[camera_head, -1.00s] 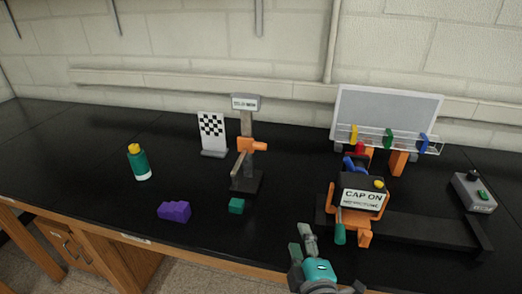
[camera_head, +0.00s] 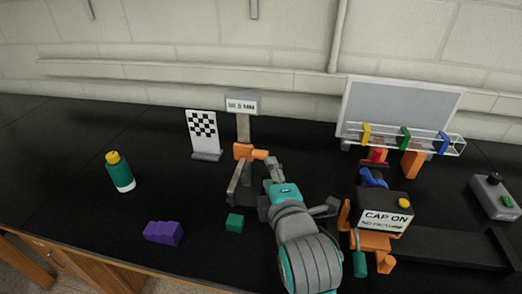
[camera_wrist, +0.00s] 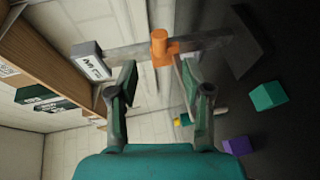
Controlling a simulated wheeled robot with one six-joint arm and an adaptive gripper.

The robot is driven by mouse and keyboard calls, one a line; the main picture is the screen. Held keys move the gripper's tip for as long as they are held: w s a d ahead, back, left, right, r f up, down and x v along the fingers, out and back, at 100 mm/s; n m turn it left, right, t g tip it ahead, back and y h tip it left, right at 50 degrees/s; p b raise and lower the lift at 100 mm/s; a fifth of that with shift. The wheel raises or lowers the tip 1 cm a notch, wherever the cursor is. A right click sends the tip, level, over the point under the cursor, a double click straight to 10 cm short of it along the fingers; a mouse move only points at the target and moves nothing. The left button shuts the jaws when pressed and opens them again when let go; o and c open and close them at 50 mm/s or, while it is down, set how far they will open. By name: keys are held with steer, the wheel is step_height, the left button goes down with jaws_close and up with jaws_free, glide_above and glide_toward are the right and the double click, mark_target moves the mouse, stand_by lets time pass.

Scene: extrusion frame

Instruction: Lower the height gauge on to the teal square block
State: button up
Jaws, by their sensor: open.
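The height gauge has an upright post, an orange slider (camera_head: 243,152) with an orange knob, a grey arm, and a display on top (camera_head: 241,105). The slider sits partway up the post. The teal square block (camera_head: 235,222) lies on the bench in front of the gauge's dark base, below the slider. My gripper (camera_head: 297,188) is open to the right of the gauge. In the wrist view, the orange slider (camera_wrist: 160,48) shows just beyond the gap between my open fingertips (camera_wrist: 157,72), with the teal block (camera_wrist: 268,95) off to the right. Nothing is held.
A purple block (camera_head: 163,232) and a green bottle with a yellow cap (camera_head: 119,172) stand left. A checkered board (camera_head: 204,130) is behind left. A grey switch box (camera_head: 495,196) is far right.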

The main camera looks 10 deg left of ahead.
mark_target(263, 158)
steer(key=x, duration=0.9)
steer(key=shift+w+f, duration=0.1)
steer(key=shift+w, duration=0.1)
steer(key=c, duration=0.7)
